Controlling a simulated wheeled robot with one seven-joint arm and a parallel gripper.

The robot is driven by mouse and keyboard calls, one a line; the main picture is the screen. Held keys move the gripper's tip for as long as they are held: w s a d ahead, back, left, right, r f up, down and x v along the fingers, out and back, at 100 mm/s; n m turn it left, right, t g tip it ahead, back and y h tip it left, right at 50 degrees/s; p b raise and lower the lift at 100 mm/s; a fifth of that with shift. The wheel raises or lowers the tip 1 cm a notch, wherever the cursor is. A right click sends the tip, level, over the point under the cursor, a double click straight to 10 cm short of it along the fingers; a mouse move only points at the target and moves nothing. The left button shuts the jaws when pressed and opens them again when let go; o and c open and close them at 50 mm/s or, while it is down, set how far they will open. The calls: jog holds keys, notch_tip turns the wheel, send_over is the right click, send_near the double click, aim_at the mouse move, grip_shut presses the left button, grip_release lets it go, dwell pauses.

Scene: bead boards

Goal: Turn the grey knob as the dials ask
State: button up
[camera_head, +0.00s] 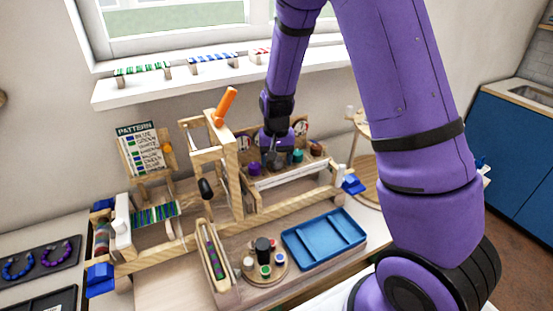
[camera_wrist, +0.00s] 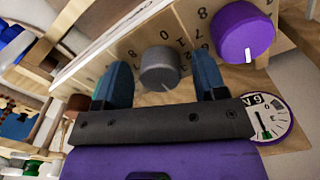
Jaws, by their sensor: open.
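The grey knob (camera_wrist: 158,68) sits on a wooden panel with a ring of printed numbers around it. A short light pointer mark shows on its lower edge in the wrist view. My gripper (camera_wrist: 160,72) is open, with one dark blue finger on each side of the grey knob; I cannot tell whether either touches it. In the head view my gripper (camera_head: 274,152) is at the knob row and largely hides the grey knob.
The purple knob (camera_wrist: 243,32) is close beside the right finger. A teal knob (camera_head: 297,156) is on the other side in the head view. The orange handle (camera_head: 225,105) of the wooden loom frame stands left of my arm. A blue tray (camera_head: 324,240) lies in front.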

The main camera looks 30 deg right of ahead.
notch_tip(320, 180, up, 9)
jog(key=shift+r, duration=0.95)
jog(key=s+r+n+t, duration=0.2)
jog(key=s+r, duration=1)
jog(key=r, duration=0.2)
jog(key=s+r+n+t, duration=0.1)
jog(key=s+r, duration=0.1)
jog(key=s, duration=0.6)
jog(key=s+r+n+t, duration=0.1)
jog(key=s+r+t, duration=0.1)
jog(key=s, duration=0.6)
jog(key=shift+r+n, duration=0.3)
jog(key=shift+r, duration=0.1)
